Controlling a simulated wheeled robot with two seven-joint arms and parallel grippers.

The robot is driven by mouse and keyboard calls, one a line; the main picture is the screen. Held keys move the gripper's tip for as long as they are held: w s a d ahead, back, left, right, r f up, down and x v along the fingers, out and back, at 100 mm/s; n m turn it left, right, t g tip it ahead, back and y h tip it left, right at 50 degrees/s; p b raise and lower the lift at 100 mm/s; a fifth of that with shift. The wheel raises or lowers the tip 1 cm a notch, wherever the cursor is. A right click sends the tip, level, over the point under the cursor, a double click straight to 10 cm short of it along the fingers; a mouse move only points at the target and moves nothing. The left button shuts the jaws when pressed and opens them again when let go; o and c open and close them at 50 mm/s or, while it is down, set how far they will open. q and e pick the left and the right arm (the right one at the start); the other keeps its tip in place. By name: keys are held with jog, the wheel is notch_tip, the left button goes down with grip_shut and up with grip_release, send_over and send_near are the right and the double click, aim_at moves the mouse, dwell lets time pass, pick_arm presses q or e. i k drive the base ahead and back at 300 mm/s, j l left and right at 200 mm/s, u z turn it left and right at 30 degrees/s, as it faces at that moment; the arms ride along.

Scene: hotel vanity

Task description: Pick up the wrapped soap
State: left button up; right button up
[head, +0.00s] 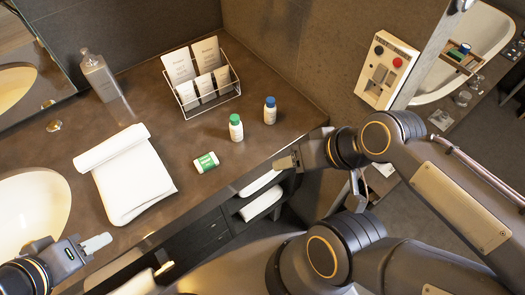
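A small green-and-white wrapped block (206,162), which looks like the wrapped soap, lies on the dark counter (160,215) near its front edge. My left gripper (97,243) is at the lower left by the counter's front, well apart from the soap, below the towel. My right gripper (285,163) is at the counter's right front edge, to the right of the soap and apart from it. Both grippers show side-on, so I cannot tell how far their fingers are apart. Nothing shows held in either.
A green-capped bottle (236,128) stands just behind the soap, with a blue-capped bottle (270,111) to its right. A wire rack (208,92) holds several packets. A folded white towel (130,180) lies left, near a basin (30,215). A grey bottle (99,76) stands at the back.

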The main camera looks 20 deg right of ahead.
aim_at(208, 162)
jog(key=l+z, duration=0.1)
jog(key=k+j+u, duration=0.15)
jog(key=j, duration=0.55)
jog(key=j+u, duration=0.2)
jog(key=j, duration=0.5)
